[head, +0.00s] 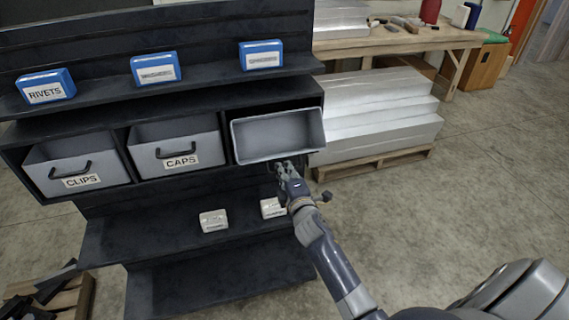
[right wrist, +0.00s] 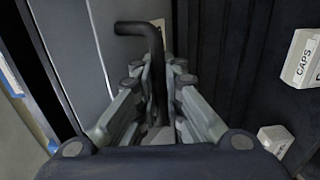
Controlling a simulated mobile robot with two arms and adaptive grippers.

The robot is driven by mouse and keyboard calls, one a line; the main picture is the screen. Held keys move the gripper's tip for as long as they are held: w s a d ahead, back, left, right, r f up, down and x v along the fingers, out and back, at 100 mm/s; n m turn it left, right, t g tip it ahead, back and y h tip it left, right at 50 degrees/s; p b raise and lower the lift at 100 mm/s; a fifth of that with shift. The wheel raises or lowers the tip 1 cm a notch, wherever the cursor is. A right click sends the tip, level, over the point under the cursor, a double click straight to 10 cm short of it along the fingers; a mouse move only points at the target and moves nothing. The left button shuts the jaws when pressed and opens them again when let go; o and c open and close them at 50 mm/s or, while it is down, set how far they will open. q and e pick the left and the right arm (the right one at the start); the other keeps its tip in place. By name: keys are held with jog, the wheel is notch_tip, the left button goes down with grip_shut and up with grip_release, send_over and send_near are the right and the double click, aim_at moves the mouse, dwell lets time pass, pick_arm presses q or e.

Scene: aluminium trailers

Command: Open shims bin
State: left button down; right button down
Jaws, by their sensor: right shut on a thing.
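The rightmost grey bin (head: 277,148) in the black rack stands out from its compartment, with its empty-looking inside facing up. Its front label cannot be read here, so the shims name is not confirmed. My right gripper (head: 285,168) is at the bin's lower front edge. In the right wrist view, the fingers (right wrist: 157,95) are shut on a bent black handle (right wrist: 140,28) in front of the grey bin face (right wrist: 92,45). Most of the handle is hidden in the head view. My left gripper is not in view.
The clips bin (head: 82,180) and caps bin (head: 180,159) sit to the left in the same row. Blue boxes, one marked rivets (head: 45,92), stand on the shelf above. Small white boxes (head: 213,220) lie below. Metal stock (head: 375,115) is stacked right of the rack.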

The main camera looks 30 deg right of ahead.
jog(key=shift+r, duration=0.15)
jog(key=c, duration=2)
grip_release()
jog(key=shift+s+r, duration=0.1)
jog(key=shift+s, duration=0.05)
jog(key=v, duration=1.2)
jog(key=shift+a, duration=0.1)
